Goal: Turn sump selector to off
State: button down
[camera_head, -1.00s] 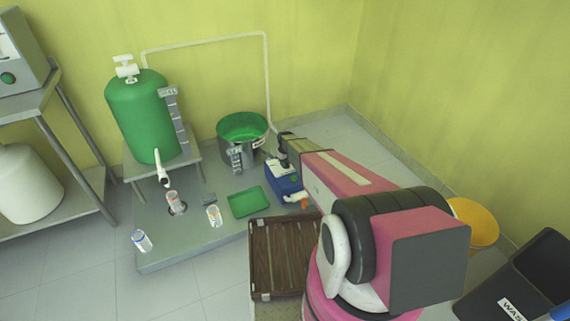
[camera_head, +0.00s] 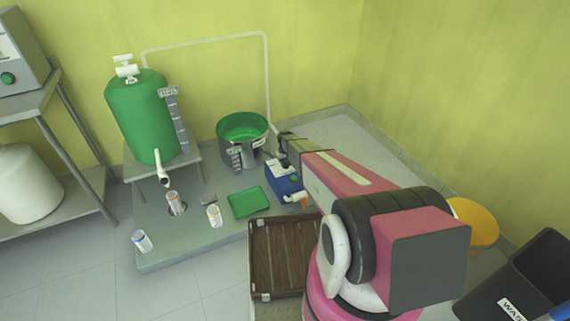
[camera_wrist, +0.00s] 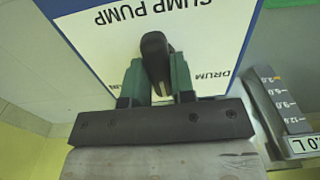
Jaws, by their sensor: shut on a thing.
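The sump pump is a blue box (camera_head: 283,186) with a white top panel; in the wrist view its white panel (camera_wrist: 90,35) reads "SUMP PUMP" and "DRUM", upside down. The selector is a dark knob (camera_wrist: 154,45) on that panel. My gripper (camera_wrist: 158,75) is shut on the knob, with a green finger on each side of it. The knob stands roughly upright in the wrist picture, between the fingers. Which label it points to I cannot tell, as part of the panel is hidden by my gripper. In the head view my arm covers part of the pump's top.
A green tank (camera_head: 142,115) stands at the left on a small table.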

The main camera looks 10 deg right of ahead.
jog(key=c, duration=1)
grip_release()
jog(key=shift+o, duration=0.2)
notch_tip(320, 180, up, 11)
jog(key=shift+f, duration=0.1)
jog(key=s+d+r+m, duration=0.1)
jog(key=s+r, duration=0.6)
jog(key=s, duration=0.5)
jog(key=s+d+r+m, duration=0.1)
jog(key=s+d+r, duration=0.1)
jog(key=s+r, duration=0.6)
jog(key=s+d+r+m, duration=0.1)
jog(key=s+r, duration=0.6)
jog(key=s, duration=0.9)
jog(key=shift+s+d+r+m, duration=0.15)
jog(key=shift+r+m, duration=0.15)
jog(key=shift+r, duration=0.1)
